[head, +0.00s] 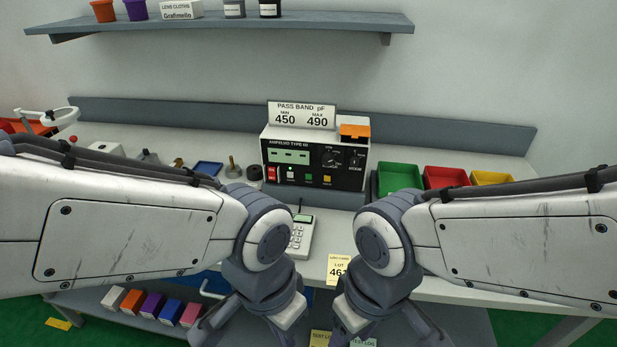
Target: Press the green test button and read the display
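The test meter (315,157) stands at the back middle of the bench, its front panel facing me. Its display (289,156) is lit pale green and seems to show only short dashes. The small green button (308,178) sits low on the panel, between a white button (290,173) and a yellow button (326,179). My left gripper (245,335) and my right gripper (388,335) hang at the bottom edge, well in front of and below the meter. Their fingers are spread apart and look empty; the fingertips are cut off by the frame.
A card reading PASS BAND pF, MIN 450, MAX 490 (301,115) stands on the meter, beside an orange box (355,131). Green (399,178), red (446,176) and yellow (491,178) bins stand right. A keypad device (301,236) and a yellow lot card (338,268) lie in front.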

